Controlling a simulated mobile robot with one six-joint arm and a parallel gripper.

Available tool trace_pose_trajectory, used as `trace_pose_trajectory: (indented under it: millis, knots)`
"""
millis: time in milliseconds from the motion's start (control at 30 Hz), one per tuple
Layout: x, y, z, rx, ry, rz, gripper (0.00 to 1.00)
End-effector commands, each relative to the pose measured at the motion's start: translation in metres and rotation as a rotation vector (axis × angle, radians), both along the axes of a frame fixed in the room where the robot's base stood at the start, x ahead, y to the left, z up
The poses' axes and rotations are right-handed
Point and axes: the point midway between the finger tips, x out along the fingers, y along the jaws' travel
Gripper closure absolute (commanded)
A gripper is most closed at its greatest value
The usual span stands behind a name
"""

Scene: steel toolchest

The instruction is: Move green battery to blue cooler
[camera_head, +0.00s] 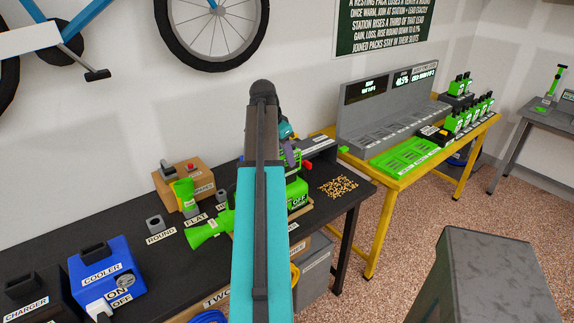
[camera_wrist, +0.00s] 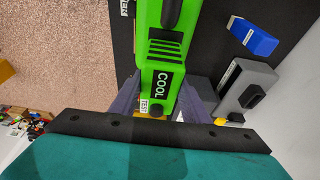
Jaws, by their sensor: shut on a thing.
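In the head view my gripper (camera_head: 289,150) is mostly hidden behind my teal arm, above the far part of the dark bench. The green battery is hard to separate there from the green tool behind the arm. The blue cooler (camera_head: 126,258), labelled "COOLER", "ON" and "OFF", stands on the bench at lower left, apart from my gripper.
A green blower-like tool (camera_head: 212,229) lies on the dark bench (camera_head: 45,250) close to my gripper. A charger (camera_head: 28,291) stands left of the cooler. A wooden box (camera_head: 183,184) with a red button stands behind. A yellow table (camera_head: 383,181) with green batteries is at right.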

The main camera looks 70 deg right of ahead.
Motion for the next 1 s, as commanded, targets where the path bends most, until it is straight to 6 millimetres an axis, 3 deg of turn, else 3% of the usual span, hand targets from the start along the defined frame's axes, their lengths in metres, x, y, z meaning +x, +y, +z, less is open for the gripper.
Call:
trace_pose_trajectory:
  millis: [1000]
  knots:
    - [0.0005, 0.0001, 0.0109, -0.001, 0.001, 0.001, 0.98]
